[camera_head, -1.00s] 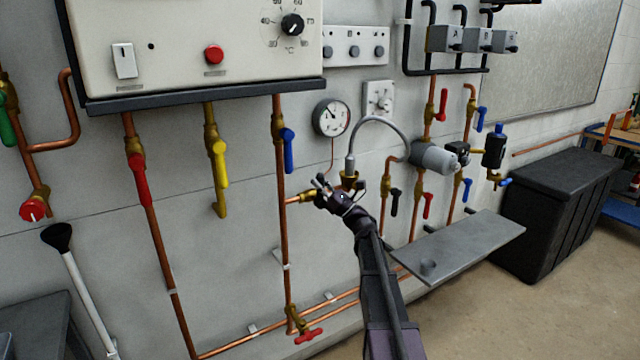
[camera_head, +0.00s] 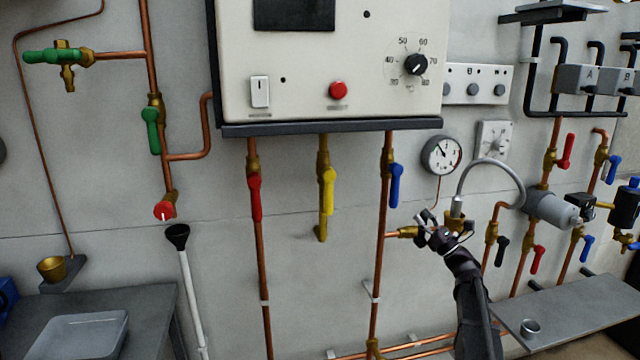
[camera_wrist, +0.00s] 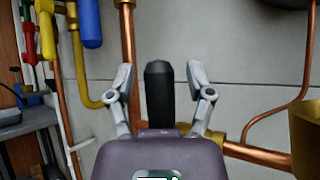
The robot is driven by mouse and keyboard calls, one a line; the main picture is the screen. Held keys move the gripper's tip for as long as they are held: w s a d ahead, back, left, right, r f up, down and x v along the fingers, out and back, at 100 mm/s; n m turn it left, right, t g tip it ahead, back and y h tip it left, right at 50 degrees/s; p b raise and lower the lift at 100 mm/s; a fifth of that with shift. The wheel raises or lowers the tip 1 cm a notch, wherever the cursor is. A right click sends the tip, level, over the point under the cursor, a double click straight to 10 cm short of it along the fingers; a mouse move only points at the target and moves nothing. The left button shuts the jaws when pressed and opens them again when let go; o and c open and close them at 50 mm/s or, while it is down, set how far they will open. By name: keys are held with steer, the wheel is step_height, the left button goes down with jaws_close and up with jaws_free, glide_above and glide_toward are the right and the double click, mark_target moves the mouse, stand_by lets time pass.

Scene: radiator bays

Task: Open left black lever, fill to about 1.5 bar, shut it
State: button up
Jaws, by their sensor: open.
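The left black lever (camera_wrist: 159,97) stands upright between the two spread fingers of my gripper (camera_wrist: 160,78) in the wrist view. Gaps show on both sides of it, so neither finger visibly touches it. In the head view my gripper (camera_head: 432,228) is at the brass valve (camera_head: 405,232) right of the blue-lever pipe and hides this lever there. A second black lever (camera_head: 502,251) hangs further right. The grey filling hose (camera_head: 490,165) arches above. The round pressure gauge (camera_head: 442,155) is on the wall; its needle points up-left, its figures too small to read.
The boiler box (camera_head: 330,70) overhangs red (camera_head: 255,197), yellow (camera_head: 328,190) and blue (camera_head: 396,185) levers. A grey shelf (camera_head: 590,312) with a small cup (camera_head: 530,328) juts out at lower right. A funnel-topped white pipe (camera_head: 190,290) stands left.

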steer(key=shift+r+p, duration=3.9)
steer(key=shift+r, duration=0.4)
steer(key=shift+r, duration=0.1)
